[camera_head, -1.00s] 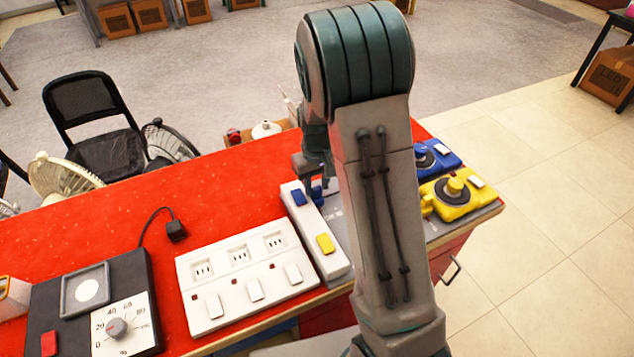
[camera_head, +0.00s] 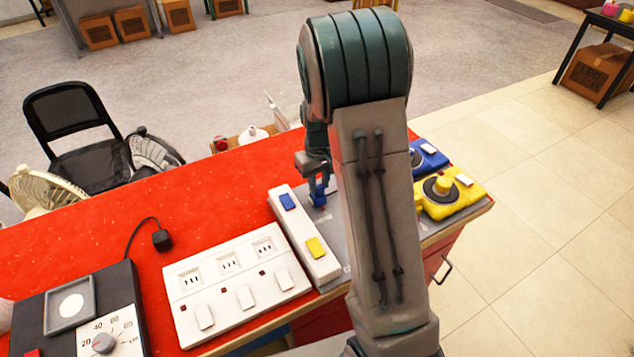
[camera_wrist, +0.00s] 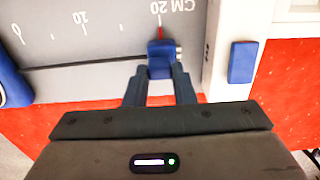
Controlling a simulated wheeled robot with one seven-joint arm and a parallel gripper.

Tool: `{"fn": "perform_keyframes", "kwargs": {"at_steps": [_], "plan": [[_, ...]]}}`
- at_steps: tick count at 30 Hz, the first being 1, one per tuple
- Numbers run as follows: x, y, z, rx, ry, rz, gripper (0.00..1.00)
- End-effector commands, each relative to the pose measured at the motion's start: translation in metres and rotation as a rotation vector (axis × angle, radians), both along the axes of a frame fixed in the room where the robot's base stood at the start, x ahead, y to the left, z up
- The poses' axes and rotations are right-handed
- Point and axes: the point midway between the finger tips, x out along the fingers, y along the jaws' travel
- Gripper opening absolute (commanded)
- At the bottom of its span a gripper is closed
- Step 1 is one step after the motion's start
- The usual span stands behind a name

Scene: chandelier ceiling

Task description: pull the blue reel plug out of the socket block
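The white socket block (camera_head: 297,227) lies on the red bench, with a blue switch (camera_head: 287,201) and a yellow switch (camera_head: 314,247) on top. It also shows at the right of the wrist view (camera_wrist: 216,65). My gripper (camera_head: 316,184) is just right of the block's far end. In the wrist view my gripper (camera_wrist: 161,75) is shut on the blue reel plug (camera_wrist: 160,58). The plug's metal prongs show on its right side, facing the block, with a grey gap between. The plug (camera_head: 319,195) is partly hidden in the head view.
A grey mat with a centimetre scale (camera_wrist: 110,40) lies beside the block. The blue reel (camera_head: 430,157) and yellow reel (camera_head: 455,196) stand at right, partly behind my arm. A white three-socket panel (camera_head: 237,285) and a black dial box (camera_head: 120,295) are at left.

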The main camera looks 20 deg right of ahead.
Motion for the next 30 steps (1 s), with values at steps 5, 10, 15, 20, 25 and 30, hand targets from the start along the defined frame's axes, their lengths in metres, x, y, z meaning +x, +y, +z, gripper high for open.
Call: {"fn": "perform_keyframes", "kwargs": {"at_steps": [5,10,15,20,25,30], "plan": [[0.001,0.0,0.001,0.0,-0.002,0.001,0.33],[0.001,0.001,0.002,0.0,-0.002,0.001,0.33],[0.001,0.0,0.018,0.0,-0.006,0.003,0.33],[0.002,0.001,0.052,0.001,-0.008,0.001,0.33],[0.001,0.0,0.091,0.001,-0.008,0.001,0.33],[0.001,0.0,0.121,-0.001,-0.005,0.001,0.33]]}}
